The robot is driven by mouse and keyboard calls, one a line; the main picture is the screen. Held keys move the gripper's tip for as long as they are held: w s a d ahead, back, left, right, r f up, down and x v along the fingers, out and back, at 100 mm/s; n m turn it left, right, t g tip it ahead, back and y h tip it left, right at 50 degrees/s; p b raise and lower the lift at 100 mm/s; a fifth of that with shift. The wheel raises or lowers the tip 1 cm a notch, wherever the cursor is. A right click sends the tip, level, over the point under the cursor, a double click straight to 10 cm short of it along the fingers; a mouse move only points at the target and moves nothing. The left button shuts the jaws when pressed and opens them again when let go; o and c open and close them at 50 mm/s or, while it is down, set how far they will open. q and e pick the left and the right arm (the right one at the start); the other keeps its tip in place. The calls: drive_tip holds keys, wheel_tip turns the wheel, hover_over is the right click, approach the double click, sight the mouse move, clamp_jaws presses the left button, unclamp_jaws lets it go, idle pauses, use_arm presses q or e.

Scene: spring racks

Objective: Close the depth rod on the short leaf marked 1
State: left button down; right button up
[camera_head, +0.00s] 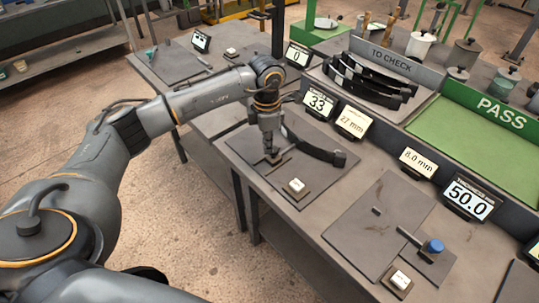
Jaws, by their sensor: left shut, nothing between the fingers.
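A short dark curved leaf (317,149) lies on the grey mat of the middle station, its right end near the mat's far edge. I cannot read a mark on it. My left gripper (272,157) points down at the leaf's left end, over the mat, and is shut with nothing visibly held. A thin rod-like part (279,166) lies just below the fingertips; I cannot tell whether it is the depth rod or whether the fingers touch it. My right gripper is not in view.
A small white-topped block (295,187) sits on the mat's front part. Displays reading 33 (319,104) and 50.0 (469,197) stand behind. Several dark leaves (366,80) lie in the TO CHECK tray. A blue-knobbed gauge (433,246) sits right. The green PASS tray (480,140) is empty.

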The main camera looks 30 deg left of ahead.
use_arm(q)
drive_tip(key=shift+s+a+r+p, duration=0.1)
drive_tip(key=shift+r+p, duration=0.45)
drive_tip(key=shift+r, duration=0.4)
drive_tip(key=shift+s+a+r+p, duration=0.1)
drive_tip(key=shift+r+p, duration=0.4)
drive_tip(key=shift+r, duration=0.45)
